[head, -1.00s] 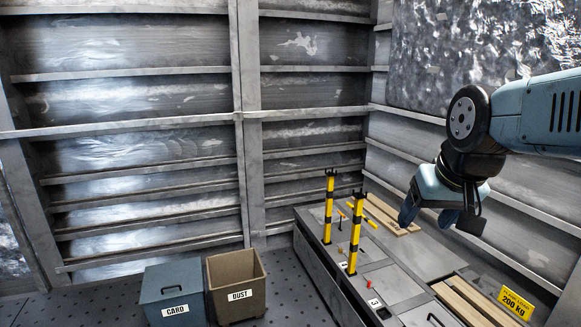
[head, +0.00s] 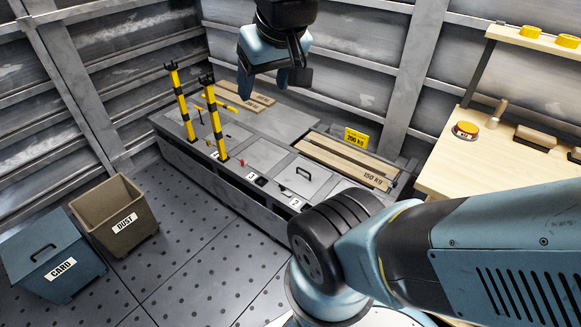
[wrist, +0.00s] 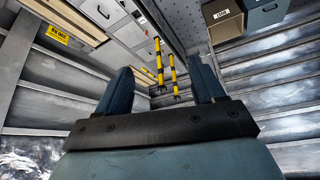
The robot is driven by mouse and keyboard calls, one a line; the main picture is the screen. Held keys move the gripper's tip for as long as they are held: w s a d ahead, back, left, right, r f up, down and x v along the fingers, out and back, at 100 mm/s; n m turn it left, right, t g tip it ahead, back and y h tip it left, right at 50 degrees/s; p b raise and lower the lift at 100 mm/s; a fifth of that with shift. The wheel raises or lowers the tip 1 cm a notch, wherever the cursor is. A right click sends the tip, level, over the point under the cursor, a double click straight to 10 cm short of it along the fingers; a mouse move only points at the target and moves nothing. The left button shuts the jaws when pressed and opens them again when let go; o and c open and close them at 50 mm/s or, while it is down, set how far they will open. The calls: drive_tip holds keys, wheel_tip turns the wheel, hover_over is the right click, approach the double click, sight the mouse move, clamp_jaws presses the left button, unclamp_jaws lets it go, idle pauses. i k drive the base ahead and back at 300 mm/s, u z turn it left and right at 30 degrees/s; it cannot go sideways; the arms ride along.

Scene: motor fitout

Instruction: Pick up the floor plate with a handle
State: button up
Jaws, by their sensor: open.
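A grey floor plate (head: 312,183) with a dark bar handle lies flat in the top of the long grey bench, between the yellow-black posts and the wooden planks. Its handle also shows in the wrist view, where the plate (wrist: 98,13) is at the top left. My gripper (head: 264,84) is open and empty, high above the back of the bench, up and to the left of the plate and well apart from it. In the wrist view both fingers of my gripper (wrist: 162,82) are spread with nothing between them.
Two yellow-black posts (head: 216,123) stand upright on the bench (head: 258,120). Planks (head: 350,160) marked 150 kg lie right of the plate. A wooden worktable (head: 450,160) stands at right. Bins marked DUST (head: 112,207) and CARD (head: 45,255) stand on open floor at left.

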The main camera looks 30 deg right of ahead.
sight(303, 177)
drive_tip(key=z, duration=0.65)
drive_tip(key=k, duration=0.35)
drive_tip(key=z, duration=0.25)
drive_tip(key=i, duration=0.5)
drive_tip(key=u, duration=0.05)
